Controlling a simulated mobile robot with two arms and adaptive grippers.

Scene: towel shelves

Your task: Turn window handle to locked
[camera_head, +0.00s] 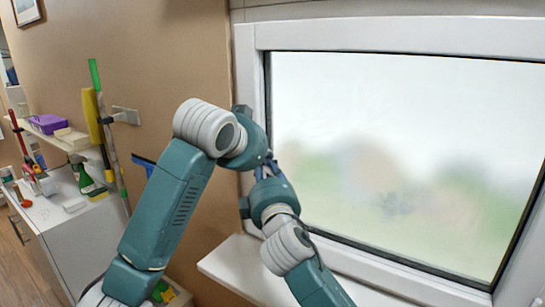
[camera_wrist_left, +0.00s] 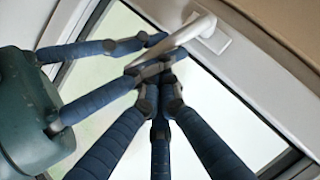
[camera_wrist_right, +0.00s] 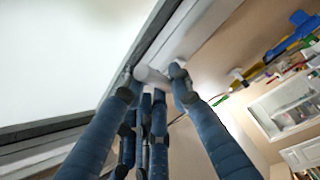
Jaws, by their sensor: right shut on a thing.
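The white window handle (camera_wrist_left: 187,35) sits on its base plate (camera_wrist_left: 217,38) on the window frame, in the left wrist view. It also shows in the right wrist view (camera_wrist_right: 150,75), between the fingers of my right gripper (camera_wrist_right: 152,80). My right gripper is shut on the handle's free end; its fingers cross the handle from the left in the left wrist view. My left gripper (camera_wrist_left: 160,90) has its fingertips close together, just beside the handle and the right fingers. Whether they touch the handle I cannot tell. In the head view, both grippers meet at the left frame and hide the handle.
The window pane (camera_head: 390,150) fills the right side, with a white sill (camera_head: 240,262) below. A brown wall stands to the left. Farther left are a green pole (camera_head: 95,75), a mop and a white counter (camera_head: 80,215) with bottles. My forearms cross the front.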

